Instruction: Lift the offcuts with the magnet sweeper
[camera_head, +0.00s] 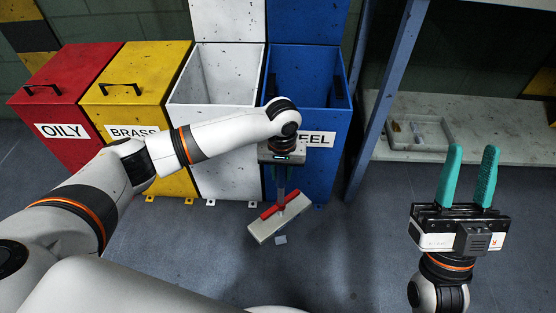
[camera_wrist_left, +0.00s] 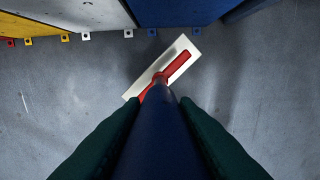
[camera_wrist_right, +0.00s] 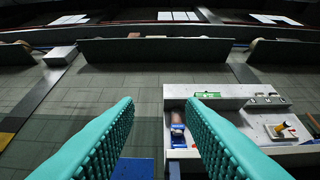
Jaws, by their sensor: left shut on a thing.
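The magnet sweeper has a pale rectangular head (camera_head: 263,229) with a red bar (camera_head: 285,206) across it and a long handle. In the head view it is below the front of the blue bin. My left gripper (camera_head: 281,174) is shut on the handle. The left wrist view shows the dark blue handle (camera_wrist_left: 160,145) between its fingers, with the pale head (camera_wrist_left: 187,44) beyond. A small grey offcut (camera_head: 281,239) shows beside the head's lower right edge; I cannot tell whether it touches the head. My right gripper (camera_head: 472,165) is open and empty, fingers pointing up.
Red OILY (camera_head: 49,100), yellow BRASS (camera_head: 120,88), white (camera_head: 184,92) and blue bins (camera_head: 315,90) stand in a row. The white and blue ones are open on top.

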